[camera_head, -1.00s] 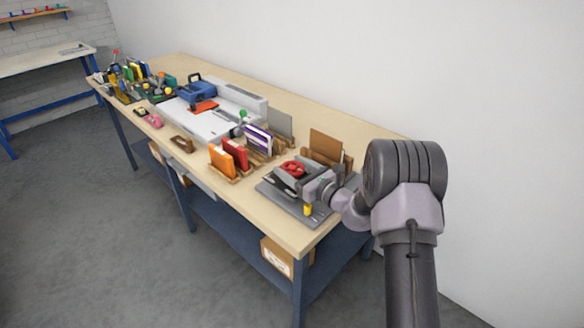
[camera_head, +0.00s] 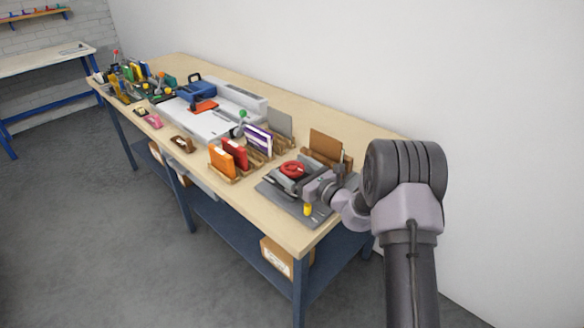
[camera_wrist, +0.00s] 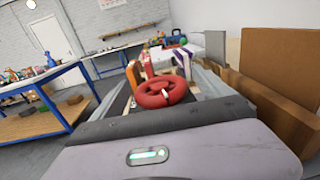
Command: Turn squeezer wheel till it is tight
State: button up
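The squeezer's red wheel (camera_head: 292,169) lies flat as a ring above dark and grey parts of the squeezer, on a grey mat (camera_head: 291,208) near the bench's right end. In the wrist view the red wheel (camera_wrist: 160,93) is just ahead, with a pale mark on its near side. My gripper (camera_head: 299,178) reaches in low from the right, close to the wheel. Grey finger-like strips stand apart on both sides of the wheel in the wrist view, so it looks open. Contact with the wheel cannot be made out. The squeezer's lower parts are mostly hidden.
A yellow piece (camera_head: 308,209) stands at the mat's front edge. Orange (camera_head: 221,161) and red books (camera_head: 235,153) stand left of the squeezer. A brown board (camera_head: 326,146) stands upright behind it. A white machine (camera_head: 205,122) is farther left. The floor in front is clear.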

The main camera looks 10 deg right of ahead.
jog(key=p+v, duration=0.3)
jog(key=v, duration=1.4)
jog(key=shift+s+p, duration=0.2)
jog(key=shift+p, duration=0.2)
